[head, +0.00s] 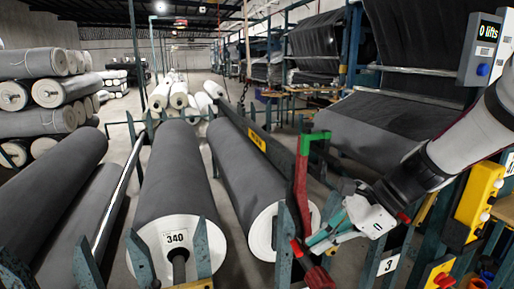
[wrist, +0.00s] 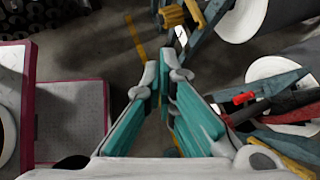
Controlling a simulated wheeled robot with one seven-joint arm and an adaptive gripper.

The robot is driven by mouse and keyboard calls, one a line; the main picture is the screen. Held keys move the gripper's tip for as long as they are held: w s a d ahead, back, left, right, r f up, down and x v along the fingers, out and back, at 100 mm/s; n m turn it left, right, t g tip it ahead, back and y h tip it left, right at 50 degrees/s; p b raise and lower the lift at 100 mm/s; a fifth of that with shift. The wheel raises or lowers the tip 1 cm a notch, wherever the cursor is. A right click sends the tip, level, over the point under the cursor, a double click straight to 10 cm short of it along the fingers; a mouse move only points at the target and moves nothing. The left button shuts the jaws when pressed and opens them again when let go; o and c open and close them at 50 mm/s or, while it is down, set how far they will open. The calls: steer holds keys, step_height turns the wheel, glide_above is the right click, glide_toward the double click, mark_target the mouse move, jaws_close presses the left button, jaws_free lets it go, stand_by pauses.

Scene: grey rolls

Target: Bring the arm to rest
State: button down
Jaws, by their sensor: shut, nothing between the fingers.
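My gripper (head: 312,241) is at the lower right of the head view, at the end of my white and black arm. Its teal fingers point left and down, close to a red lever (head: 301,190) with a green top; I cannot tell whether they touch it. In the wrist view the two teal fingers of my gripper (wrist: 164,78) come together at their tips, with nothing held between them. The floor shows beyond the tips.
A grey roll (head: 245,165) and a roll tagged 340 (head: 175,165) lie left of my gripper on blue posts. A yellow button box (head: 478,203) stands at right. In the wrist view, a red-edged platform (wrist: 75,108) is at left. An aisle runs towards the back.

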steer(key=s+d+r+n+t+h+p, duration=0.1)
steer(key=s+d+r+n+h, duration=0.1)
steer(key=s+n, duration=0.4)
steer(key=s+d+r+n+t+h+p, duration=0.1)
steer(key=s+d+r+n+h, duration=0.1)
steer(key=s+n, duration=0.4)
steer(key=s+d+r+n+h+p, duration=0.1)
steer(key=s+r+n+h, duration=0.3)
steer(key=s, duration=0.4)
steer(key=shift+s+d+r+n+t, duration=0.25)
steer(key=shift+d+r+n+t, duration=0.2)
steer(key=shift+d+n, duration=0.55)
steer(key=shift+a, duration=0.25)
